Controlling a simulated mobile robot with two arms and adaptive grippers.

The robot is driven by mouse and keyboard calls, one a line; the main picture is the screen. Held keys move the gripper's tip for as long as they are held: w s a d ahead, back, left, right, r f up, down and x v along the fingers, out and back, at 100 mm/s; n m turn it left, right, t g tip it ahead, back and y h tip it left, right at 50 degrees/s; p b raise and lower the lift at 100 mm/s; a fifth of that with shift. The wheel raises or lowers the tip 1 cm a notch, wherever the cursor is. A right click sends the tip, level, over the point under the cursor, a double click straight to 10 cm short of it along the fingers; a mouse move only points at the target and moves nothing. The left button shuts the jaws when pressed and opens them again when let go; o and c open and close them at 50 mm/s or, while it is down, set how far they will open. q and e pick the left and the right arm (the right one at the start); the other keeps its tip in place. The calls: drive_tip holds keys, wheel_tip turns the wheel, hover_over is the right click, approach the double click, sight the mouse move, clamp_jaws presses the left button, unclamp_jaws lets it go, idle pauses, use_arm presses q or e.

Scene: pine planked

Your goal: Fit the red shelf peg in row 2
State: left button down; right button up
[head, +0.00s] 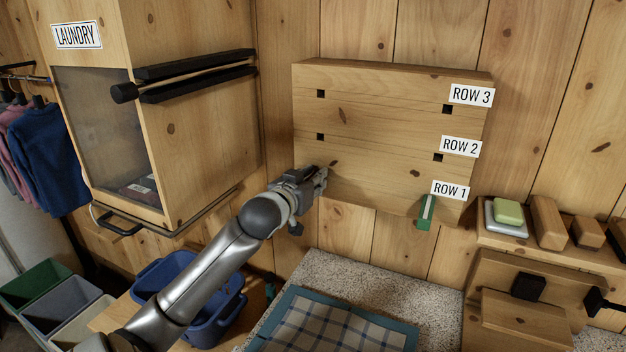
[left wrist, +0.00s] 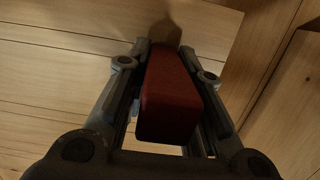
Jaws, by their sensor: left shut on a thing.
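The red shelf peg (left wrist: 168,95) is between the fingers of my left gripper (left wrist: 168,75) in the left wrist view. In the head view my left gripper (head: 318,180) is at the lower left of the wooden board (head: 375,135), and the peg is hidden there. The ROW 2 label (head: 460,146) is at the board's right. Row 2 has two dark square holes, a left one (head: 320,137) and a right one (head: 438,157), both empty. My gripper is below the left one. Whether the peg touches the board is unclear. My right gripper is not in view.
A green peg (head: 426,212) sticks out by the ROW 1 label (head: 450,190). Row 3 (head: 471,95) has two empty holes. A laundry cabinet (head: 190,130) stands left of the board. A blue tub (head: 205,320) and a checked cloth (head: 330,328) lie below.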

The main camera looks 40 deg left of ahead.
use_arm(q)
drive_tip(key=shift+s+d, duration=0.1)
drive_tip(key=shift+s, duration=0.05)
drive_tip(key=shift+s+f, duration=0.1)
drive_tip(key=shift+s, duration=0.1)
drive_tip(key=shift+s+d, duration=0.2)
drive_tip(key=shift+s, duration=0.45)
drive_tip(key=shift+p+v, duration=0.45)
drive_tip(key=shift+v, duration=0.35)
drive_tip(key=shift+s+d, duration=0.2)
drive_tip(key=shift+s, duration=0.35)
drive_tip(key=shift+f+p+v, duration=0.15)
drive_tip(key=shift+p+v, duration=0.15)
drive_tip(key=shift+v, duration=0.65)
drive_tip(key=shift+f+p+v, duration=0.15)
drive_tip(key=shift+p+v, duration=0.1)
drive_tip(key=shift+v, duration=0.7)
drive_tip(key=shift+r, duration=0.1)
